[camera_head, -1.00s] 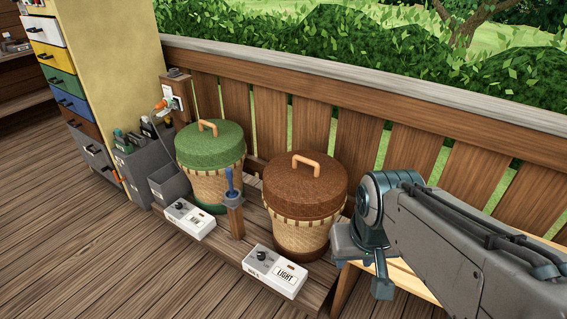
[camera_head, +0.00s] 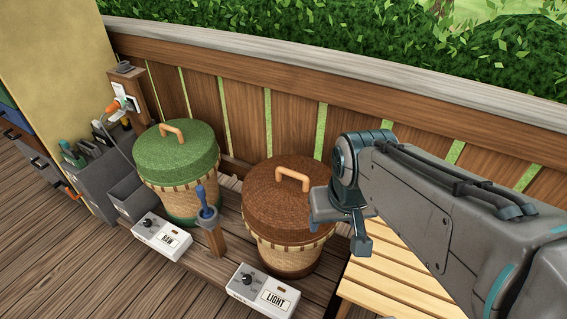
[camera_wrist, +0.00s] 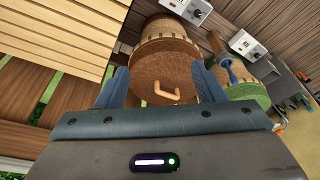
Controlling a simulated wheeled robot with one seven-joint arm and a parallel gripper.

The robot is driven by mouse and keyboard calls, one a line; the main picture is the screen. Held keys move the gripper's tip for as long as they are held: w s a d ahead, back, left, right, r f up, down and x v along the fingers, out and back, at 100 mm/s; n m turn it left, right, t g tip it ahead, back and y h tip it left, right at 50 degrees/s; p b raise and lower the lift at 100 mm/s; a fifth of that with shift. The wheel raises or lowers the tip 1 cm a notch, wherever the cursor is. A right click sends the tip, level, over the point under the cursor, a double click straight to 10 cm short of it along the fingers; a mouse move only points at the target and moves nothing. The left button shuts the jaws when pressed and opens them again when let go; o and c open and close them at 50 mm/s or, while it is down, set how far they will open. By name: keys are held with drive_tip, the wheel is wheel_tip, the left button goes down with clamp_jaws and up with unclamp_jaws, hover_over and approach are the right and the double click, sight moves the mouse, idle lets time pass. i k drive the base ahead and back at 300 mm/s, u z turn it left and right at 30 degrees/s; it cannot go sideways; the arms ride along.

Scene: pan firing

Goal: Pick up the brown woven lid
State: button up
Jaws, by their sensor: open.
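The brown woven lid (camera_head: 268,202) sits level on a woven basket (camera_head: 280,252), with a tan loop handle (camera_head: 292,179) on top. In the wrist view the lid (camera_wrist: 160,65) and its handle (camera_wrist: 160,94) show between my fingers. My gripper (camera_head: 352,232) is open and empty, just right of the lid in the head view. In the wrist view its two fingers (camera_wrist: 163,82) stand wide apart on either side of the lid. I see no contact with the handle.
A basket with a green lid (camera_head: 177,153) stands to the left. A blue-handled tool in a post (camera_head: 207,215) and control boxes marked RAW (camera_head: 162,236) and LIGHT (camera_head: 264,290) stand in front. A slatted wooden table (camera_head: 395,280) is at right, a fence (camera_head: 245,115) behind.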

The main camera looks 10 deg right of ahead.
sight(275, 193)
drive_tip(key=k, duration=0.5)
drive_tip(key=u, duration=1.95)
drive_tip(key=i, duration=2.3)
drive_tip(key=z, duration=3.5)
drive_tip(key=i, duration=0.5)
